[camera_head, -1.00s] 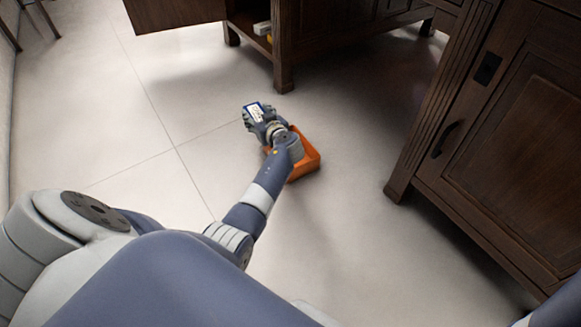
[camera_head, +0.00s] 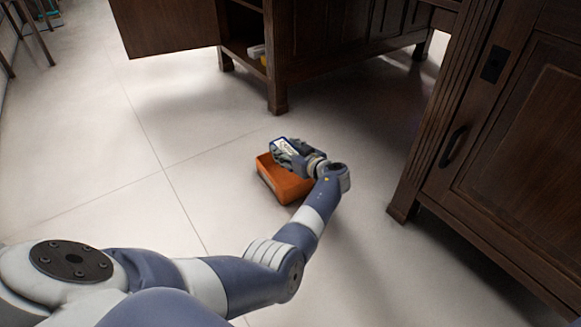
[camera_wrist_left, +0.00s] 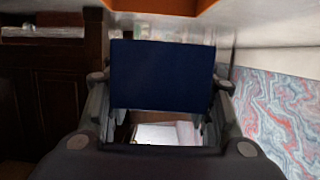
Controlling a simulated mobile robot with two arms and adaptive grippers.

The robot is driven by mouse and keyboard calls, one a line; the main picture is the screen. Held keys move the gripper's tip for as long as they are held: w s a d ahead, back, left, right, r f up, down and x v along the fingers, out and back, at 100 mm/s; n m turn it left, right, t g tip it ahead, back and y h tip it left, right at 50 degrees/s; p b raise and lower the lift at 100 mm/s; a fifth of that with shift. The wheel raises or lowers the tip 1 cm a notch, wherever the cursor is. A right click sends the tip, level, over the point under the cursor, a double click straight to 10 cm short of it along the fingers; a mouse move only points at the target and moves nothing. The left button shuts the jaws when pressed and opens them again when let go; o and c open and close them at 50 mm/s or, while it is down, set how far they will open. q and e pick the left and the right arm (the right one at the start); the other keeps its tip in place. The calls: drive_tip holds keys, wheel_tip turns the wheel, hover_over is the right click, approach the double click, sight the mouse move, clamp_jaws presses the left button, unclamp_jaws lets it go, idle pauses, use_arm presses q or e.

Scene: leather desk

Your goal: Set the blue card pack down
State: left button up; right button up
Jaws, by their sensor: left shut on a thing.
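The blue card pack (camera_wrist_left: 162,75) is held between the two fingers of my left gripper in the left wrist view, its plain dark blue face showing. In the head view the blue and white pack (camera_head: 283,146) shows small at the gripper's end. My left gripper (camera_head: 291,153) is shut on it, above the far right part of an orange open box (camera_head: 284,189) on the floor. The gripper and forearm hide part of the box. I cannot tell how high the pack is above the box. My right gripper is out of view.
A dark wooden desk with an open door (camera_head: 165,25) stands behind, with small things (camera_head: 257,51) on its inner shelf. A dark cabinet (camera_head: 490,160) stands at the right. The pale tiled floor (camera_head: 110,170) left of the box is clear.

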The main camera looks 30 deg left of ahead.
use_arm(q)
drive_tip(key=shift+w+d+f, duration=0.1)
drive_tip(key=shift+w+d, duration=0.1)
drive_tip(key=shift+d, duration=0.25)
wheel_tip(320, 180, down, 4)
drive_tip(key=b, duration=0.3)
drive_tip(key=shift+r, duration=0.4)
drive_tip(key=shift+f, duration=0.65)
drive_tip(key=o, duration=1.2)
